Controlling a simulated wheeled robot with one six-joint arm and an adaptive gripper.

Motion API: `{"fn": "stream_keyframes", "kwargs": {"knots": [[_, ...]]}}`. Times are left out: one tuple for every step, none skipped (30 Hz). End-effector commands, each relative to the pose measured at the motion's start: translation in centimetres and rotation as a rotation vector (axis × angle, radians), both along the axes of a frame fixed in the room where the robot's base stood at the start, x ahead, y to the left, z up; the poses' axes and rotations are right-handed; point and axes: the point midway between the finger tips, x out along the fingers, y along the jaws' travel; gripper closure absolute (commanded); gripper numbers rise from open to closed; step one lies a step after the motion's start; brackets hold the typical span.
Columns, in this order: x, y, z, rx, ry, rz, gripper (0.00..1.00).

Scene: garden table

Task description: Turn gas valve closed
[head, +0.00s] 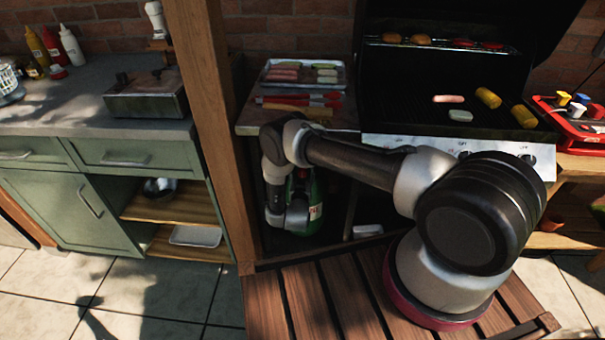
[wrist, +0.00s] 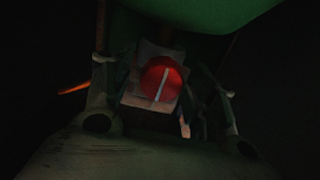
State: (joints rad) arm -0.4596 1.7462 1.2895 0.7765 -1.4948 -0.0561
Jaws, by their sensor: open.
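The gas valve is a round red knob (wrist: 171,72) with a white line across it, in the middle of the dark wrist view. The line runs nearly upright, its top leaning slightly right. My gripper (wrist: 163,88) is open, with one finger on each side of the knob; I cannot tell whether either touches it. The green gas bottle (head: 314,210) stands under the grill, partly hidden by my arm in the head view. Its green body also fills the top of the wrist view (wrist: 200,14). The valve and my fingertips are hidden in the head view.
The grill (head: 450,150) with food on it stands above and right of the bottle. A wooden post (head: 207,90) rises on the left. A side shelf with a food tray (head: 304,74) lies above my wrist. A green cabinet (head: 75,210) stands farther left.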

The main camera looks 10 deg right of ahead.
Motion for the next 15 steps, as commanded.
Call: {"fn": "stream_keyframes", "kwargs": {"knots": [[-0.01, 0.00, 0.00, 0.000, 0.000, 0.000, 0.47], [-0.01, 0.01, 0.00, 0.000, 0.000, 0.000, 0.52], [-0.01, 0.01, 0.01, 0.000, 0.000, 0.000, 0.60], [-0.02, 0.02, 0.00, 0.000, 0.000, 0.000, 0.65], [-0.02, 0.02, 0.01, 0.000, 0.000, 0.000, 0.71], [-0.02, 0.01, 0.01, 0.000, 0.000, 0.000, 0.78], [-0.02, 0.01, 0.01, 0.000, 0.000, 0.000, 0.83], [-0.02, 0.01, 0.01, 0.000, 0.000, 0.000, 0.88], [-0.02, 0.01, 0.01, 0.000, 0.000, 0.000, 0.88], [-0.02, 0.01, 0.01, 0.000, 0.000, 0.000, 0.88], [-0.02, 0.01, 0.01, 0.000, 0.000, 0.000, 0.88], [-0.03, 0.00, 0.01, 0.001, 0.000, 0.000, 0.88], [-0.03, 0.00, 0.01, 0.003, -0.001, 0.000, 0.88], [-0.03, 0.00, 0.01, 0.005, -0.002, 0.000, 0.88], [-0.03, 0.00, 0.01, 0.010, -0.003, 0.000, 0.88]]}}
